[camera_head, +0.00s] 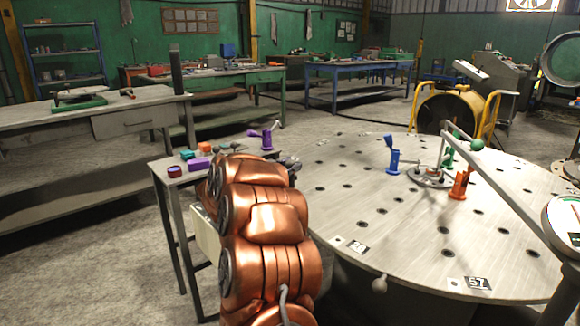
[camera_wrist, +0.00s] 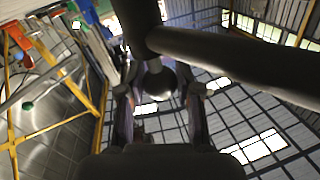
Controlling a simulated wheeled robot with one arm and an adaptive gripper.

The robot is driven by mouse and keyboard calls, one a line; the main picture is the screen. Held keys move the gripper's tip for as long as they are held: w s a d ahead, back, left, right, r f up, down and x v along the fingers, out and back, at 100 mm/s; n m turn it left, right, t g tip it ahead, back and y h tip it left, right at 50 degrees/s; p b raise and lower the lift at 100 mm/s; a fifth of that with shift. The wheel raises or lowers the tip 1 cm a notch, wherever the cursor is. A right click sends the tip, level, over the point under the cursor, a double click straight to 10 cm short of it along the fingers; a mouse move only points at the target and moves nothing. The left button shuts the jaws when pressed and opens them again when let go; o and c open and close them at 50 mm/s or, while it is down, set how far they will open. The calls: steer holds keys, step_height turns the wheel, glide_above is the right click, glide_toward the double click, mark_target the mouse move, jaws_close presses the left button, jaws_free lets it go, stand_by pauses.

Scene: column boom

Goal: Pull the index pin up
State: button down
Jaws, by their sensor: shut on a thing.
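In the wrist view my gripper (camera_wrist: 160,96) has one finger on each side of a dark round knob (camera_wrist: 157,82), and is shut on it. The knob appears to be the top of the index pin; its shaft is hidden. In the head view my copper-coloured arm covers most of the gripper and the pin, near the left edge of the round table (camera_head: 330,215). Whether the pin is raised or seated cannot be seen.
A side table (camera_head: 178,185) with small coloured blocks stands left of my arm. Blue (camera_head: 393,160) and orange (camera_head: 460,184) clamps stand on the round table. In the wrist view a thick dark bar (camera_wrist: 240,60) crosses close to the gripper.

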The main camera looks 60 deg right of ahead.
steer(key=shift+r, duration=0.15)
step_height(320, 180, up, 3)
steer(key=p, duration=0.4)
steer(key=shift+r, duration=0.2)
steer(key=c, duration=0.8)
jaws_free()
steer(key=shift+f, duration=0.1)
steer(key=a, duration=0.8)
steer(key=w+a, duration=0.1)
steer(key=a, duration=0.3)
